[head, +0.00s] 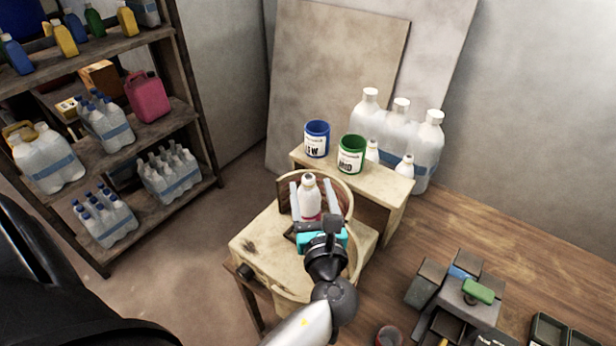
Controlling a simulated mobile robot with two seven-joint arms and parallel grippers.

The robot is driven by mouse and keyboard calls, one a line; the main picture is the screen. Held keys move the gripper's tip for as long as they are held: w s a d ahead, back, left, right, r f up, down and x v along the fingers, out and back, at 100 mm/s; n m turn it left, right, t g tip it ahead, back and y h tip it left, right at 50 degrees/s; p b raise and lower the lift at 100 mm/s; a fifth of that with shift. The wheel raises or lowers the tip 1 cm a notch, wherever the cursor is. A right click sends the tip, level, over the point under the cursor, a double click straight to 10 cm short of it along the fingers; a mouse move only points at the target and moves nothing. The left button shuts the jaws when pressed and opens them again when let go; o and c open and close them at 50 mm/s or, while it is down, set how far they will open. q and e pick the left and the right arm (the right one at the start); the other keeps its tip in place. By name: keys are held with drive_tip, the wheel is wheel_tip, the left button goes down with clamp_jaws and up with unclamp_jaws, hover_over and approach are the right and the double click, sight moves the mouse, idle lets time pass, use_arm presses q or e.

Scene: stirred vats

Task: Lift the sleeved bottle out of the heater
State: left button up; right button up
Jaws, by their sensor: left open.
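The sleeved bottle (310,197) is white with a light cap and a red band low on its body. It stands upright at what looks like the heater, a cream box-like unit (262,252) with a round rim behind the bottle. My left gripper (312,198) reaches in from below with its jaws open. Its two pale fingers lie on either side of the bottle; I cannot tell whether they touch it. The gripper's body and wrist hide the bottle's base and part of the unit. My right gripper is not in view.
Just behind, a small wooden stand (385,185) holds a blue can (316,139), a green can (352,154) and small white bottles. Large clear bottles (398,135) stand behind it. Grey bins (470,295) are at lower right. A loaded shelf (130,155) stands left.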

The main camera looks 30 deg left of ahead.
sight(308, 175)
use_arm(q)
drive_tip(key=x, duration=0.3)
drive_tip(key=shift+w+a+r, duration=0.1)
drive_tip(key=shift+w+a, duration=0.15)
drive_tip(key=shift+p+x, duration=0.3)
drive_tip(key=shift+x, duration=1.2)
drive_tip(key=c, duration=0.6)
clamp_jaws()
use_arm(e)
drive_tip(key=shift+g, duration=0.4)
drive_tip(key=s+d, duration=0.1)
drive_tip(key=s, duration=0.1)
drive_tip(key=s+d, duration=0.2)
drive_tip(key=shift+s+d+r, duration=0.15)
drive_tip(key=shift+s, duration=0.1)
use_arm(q)
drive_tip(key=shift+c, duration=0.6)
unclamp_jaws()
clamp_jaws()
